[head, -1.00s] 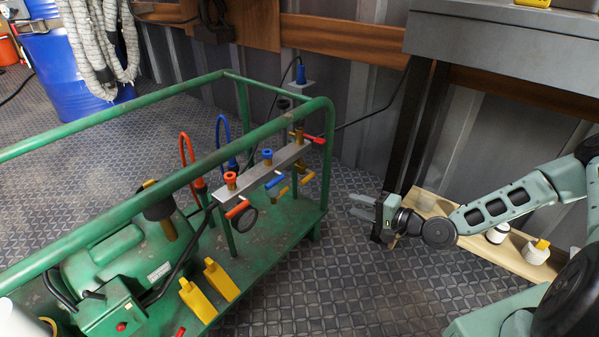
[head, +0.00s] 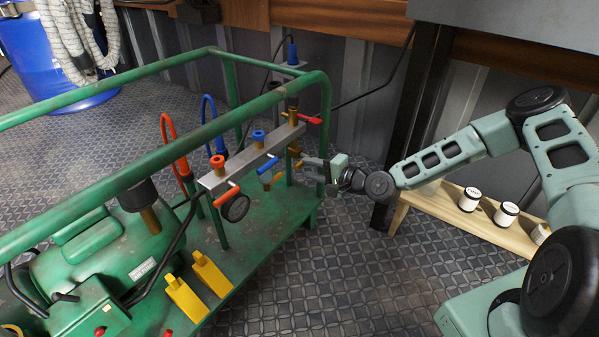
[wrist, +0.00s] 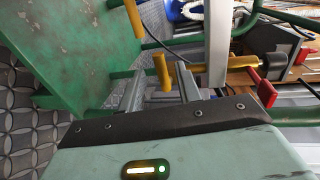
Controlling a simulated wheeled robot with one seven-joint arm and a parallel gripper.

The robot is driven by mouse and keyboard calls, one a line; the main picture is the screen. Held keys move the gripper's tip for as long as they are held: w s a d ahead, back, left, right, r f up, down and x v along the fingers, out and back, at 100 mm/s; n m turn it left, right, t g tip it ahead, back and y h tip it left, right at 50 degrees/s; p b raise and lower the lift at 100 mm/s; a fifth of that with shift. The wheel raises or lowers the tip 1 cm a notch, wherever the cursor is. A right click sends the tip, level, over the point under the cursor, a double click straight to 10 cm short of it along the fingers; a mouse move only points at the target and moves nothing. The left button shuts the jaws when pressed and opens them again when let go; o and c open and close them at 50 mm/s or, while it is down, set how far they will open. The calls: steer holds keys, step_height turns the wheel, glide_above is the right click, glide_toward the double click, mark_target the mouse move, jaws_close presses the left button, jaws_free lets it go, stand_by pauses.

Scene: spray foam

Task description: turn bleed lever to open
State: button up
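A grey manifold bar (head: 235,169) on the green cart carries several coloured levers. A red lever (head: 310,119) sticks out from its right end; it also shows at the right in the wrist view (wrist: 262,88). Small yellow handles hang below the bar, one (head: 274,182) near the middle and one (head: 294,151) near the right end. I cannot tell which lever is the bleed lever. My gripper (head: 306,168) is beside the bar's right end. In the wrist view its two fingers (wrist: 160,88) are apart, with a yellow handle (wrist: 160,72) just beyond the tips. Contact is unclear.
The green frame rail (head: 315,82) rises above and beside the bar. Red and blue hoses (head: 205,110) loop behind it. A dark gauge (head: 236,208) and yellow tags (head: 211,273) are left of my gripper. A wooden rack (head: 460,221) with white jars stands right. The floor between is clear.

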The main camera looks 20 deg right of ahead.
mark_target(300, 163)
steer(key=shift+b+x, duration=0.8)
steer(key=shift+x, duration=1.6)
jaws_close()
